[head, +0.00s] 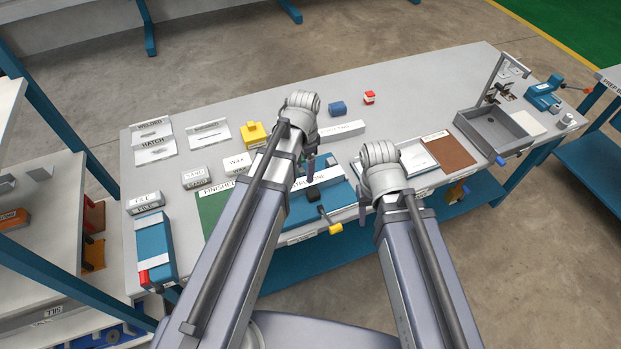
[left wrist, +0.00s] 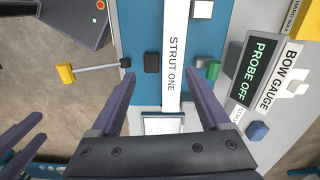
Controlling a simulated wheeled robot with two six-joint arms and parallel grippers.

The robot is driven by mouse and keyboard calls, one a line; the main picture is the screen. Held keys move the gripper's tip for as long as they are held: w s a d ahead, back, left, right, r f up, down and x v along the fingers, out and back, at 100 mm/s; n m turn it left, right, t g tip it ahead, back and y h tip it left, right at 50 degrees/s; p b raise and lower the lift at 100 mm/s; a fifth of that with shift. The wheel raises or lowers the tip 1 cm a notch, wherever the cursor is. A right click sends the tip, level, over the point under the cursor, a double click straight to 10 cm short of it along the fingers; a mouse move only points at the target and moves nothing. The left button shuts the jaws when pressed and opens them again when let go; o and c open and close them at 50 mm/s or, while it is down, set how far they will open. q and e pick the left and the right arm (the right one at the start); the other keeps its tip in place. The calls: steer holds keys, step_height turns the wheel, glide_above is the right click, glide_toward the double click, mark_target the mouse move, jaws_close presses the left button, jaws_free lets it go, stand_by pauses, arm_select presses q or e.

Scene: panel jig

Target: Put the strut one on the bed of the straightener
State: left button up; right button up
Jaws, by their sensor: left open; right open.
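The white strut one (left wrist: 173,60) lies lengthwise over the blue bed of the straightener (left wrist: 147,25) in the left wrist view. In the head view, strut one (head: 325,175) shows as a white strip over the blue straightener bed (head: 340,195), partly hidden by my left arm. My left gripper (left wrist: 160,90) is open, with one finger on either side of the strut's near part and gaps beside it. In the head view my left gripper (head: 308,165) is over the bed. My right gripper (head: 363,200) is open and empty at the bed's right end.
A bow gauge (left wrist: 275,75) stands right of the strut in the left wrist view. A grey tray (head: 490,132) is at the bench's right, a yellow block (head: 254,132) at the left. The bench's back middle is fairly clear.

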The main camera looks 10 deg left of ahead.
arm_select(q)
steer(key=s+d+n+y, duration=0.1)
steer(key=s+d+n, duration=0.5)
steer(key=s, duration=0.6)
steer(key=shift+s+d, duration=0.2)
steer(key=shift+d, duration=1)
steer(key=shift+r, duration=0.1)
